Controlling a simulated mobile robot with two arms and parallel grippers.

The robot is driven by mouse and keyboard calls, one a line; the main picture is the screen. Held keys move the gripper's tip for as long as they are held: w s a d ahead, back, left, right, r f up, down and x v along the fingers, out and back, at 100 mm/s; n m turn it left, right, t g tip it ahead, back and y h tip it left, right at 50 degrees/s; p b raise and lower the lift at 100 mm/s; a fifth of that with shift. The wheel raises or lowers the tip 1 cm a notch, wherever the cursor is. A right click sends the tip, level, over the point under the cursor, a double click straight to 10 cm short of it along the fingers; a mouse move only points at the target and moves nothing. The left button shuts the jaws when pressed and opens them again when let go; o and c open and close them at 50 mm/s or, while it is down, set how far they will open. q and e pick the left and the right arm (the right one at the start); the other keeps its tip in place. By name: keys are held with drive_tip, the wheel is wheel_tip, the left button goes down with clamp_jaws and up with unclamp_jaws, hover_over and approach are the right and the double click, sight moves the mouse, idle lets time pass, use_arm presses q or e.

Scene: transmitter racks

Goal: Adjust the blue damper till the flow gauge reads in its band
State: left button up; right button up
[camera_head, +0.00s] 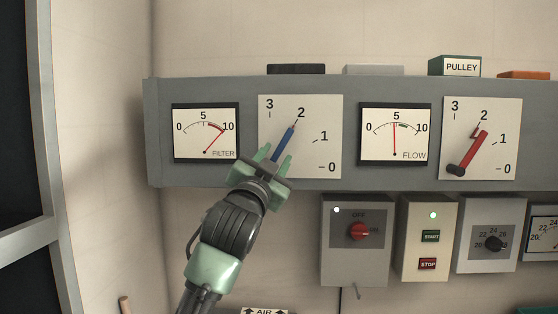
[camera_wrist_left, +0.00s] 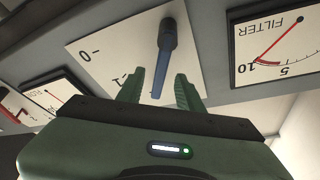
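The blue damper lever (camera_head: 284,144) is on a white scale plate marked 0 to 3, its thin tip pointing close to 2. It also shows in the left wrist view (camera_wrist_left: 164,62). My left gripper (camera_head: 274,157) is at the lever's lower end. Its fingers are spread, one on each side of the lever, with gaps visible in the left wrist view; contact cannot be made out. The flow gauge (camera_head: 377,138) has its red needle almost upright at about 5, just left of the small green band. My right gripper is not in view.
The filter gauge (camera_head: 190,145), left of the blue damper, has its needle near 10. A red lever (camera_head: 473,152) on a similar scale is right of the flow gauge. Below are a switch box (camera_head: 340,268) with a red knob and a start/stop box (camera_head: 411,268).

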use_arm(q)
drive_tip(key=shift+b+v, duration=0.55)
drive_tip(key=shift+v, duration=1.3)
drive_tip(key=shift+w, duration=0.1)
